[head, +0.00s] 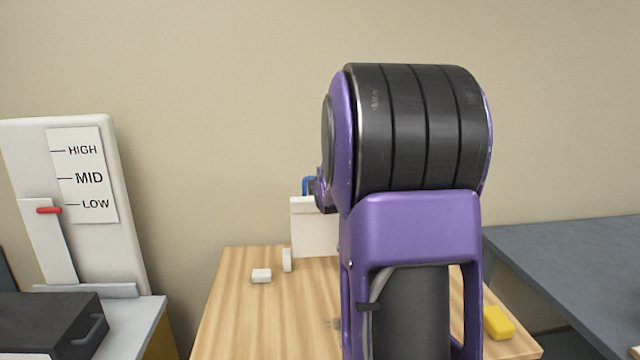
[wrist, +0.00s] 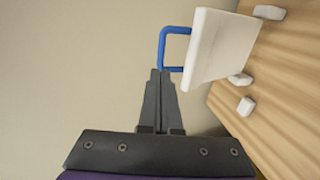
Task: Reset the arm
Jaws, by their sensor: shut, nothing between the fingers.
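My purple and black arm stands upright in the middle of the head view and hides most of what is behind it. My gripper (wrist: 160,74) is shut with its dark fingers together and nothing between them. In the wrist view its tips overlap the lower part of a blue handle (wrist: 163,46) on a white panel (wrist: 208,48); I cannot tell whether they touch. In the head view the white panel (head: 314,226) stands upright at the back of the wooden table, with the blue handle (head: 307,184) at its top. My gripper's fingers are not clearly seen there.
Small white blocks (head: 262,275) (head: 287,260) sit on the wooden table (head: 235,315). A yellow block (head: 499,323) lies at its right. A white HIGH/MID/LOW panel (head: 85,175) with a red pointer (head: 48,210) near LOW and a dark box (head: 45,322) stand left. A grey table (head: 575,265) is right.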

